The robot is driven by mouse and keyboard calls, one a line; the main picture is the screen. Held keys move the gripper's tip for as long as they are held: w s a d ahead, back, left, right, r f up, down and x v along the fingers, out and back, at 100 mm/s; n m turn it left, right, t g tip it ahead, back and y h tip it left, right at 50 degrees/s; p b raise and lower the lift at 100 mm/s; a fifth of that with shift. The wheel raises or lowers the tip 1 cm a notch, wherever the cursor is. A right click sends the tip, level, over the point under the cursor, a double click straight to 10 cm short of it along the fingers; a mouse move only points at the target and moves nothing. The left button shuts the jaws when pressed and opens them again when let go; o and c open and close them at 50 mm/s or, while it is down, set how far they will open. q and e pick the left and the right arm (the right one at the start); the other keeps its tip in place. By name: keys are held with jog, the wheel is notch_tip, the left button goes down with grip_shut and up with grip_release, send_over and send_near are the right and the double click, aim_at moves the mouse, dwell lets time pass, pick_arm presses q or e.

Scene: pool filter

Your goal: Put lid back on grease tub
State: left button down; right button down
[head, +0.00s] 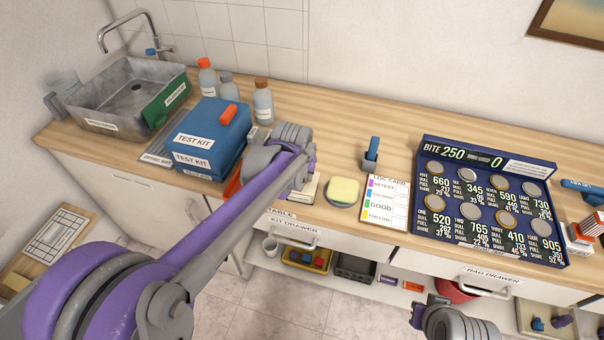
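I cannot pick out the grease tub or its lid with certainty. My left gripper (303,172) is over the counter, just right of the blue test kit (213,135). Its wrist hides the fingertips, so I cannot see whether it holds anything. A pale box-like item (308,190) shows partly beneath it at the counter's front. A small white container with red marking (581,236) stands at the far right edge, partly cut off; its label is not readable. My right gripper (425,309) is low in front of the counter, away from these things; its finger opening is unclear.
A yellow sponge-like pad (343,190), a log card (386,203) and a blue upright item in a holder (372,154) are right of my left gripper. A dark numbered board (487,200) fills the right counter. Bottles (263,102) and a sink (115,95) are left.

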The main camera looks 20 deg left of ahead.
dwell(0.4)
pick_arm(q)
jog(key=shift+c, duration=2.3)
grip_release()
jog(key=o, duration=0.5)
jog(key=shift+c, duration=0.2)
jog(key=shift+r, duration=0.15)
pick_arm(e)
jog(key=shift+r, duration=0.1)
pick_arm(q)
jog(key=shift+r+p, duration=1.3)
jog(key=shift+r, duration=0.95)
jog(key=shift+r+p, duration=0.55)
jog(key=shift+r, duration=0.6)
pick_arm(e)
jog(key=r, duration=0.1)
jog(key=w+r, duration=0.1)
jog(key=r, duration=0.1)
jog(key=w+r, duration=0.1)
jog(key=r, duration=0.1)
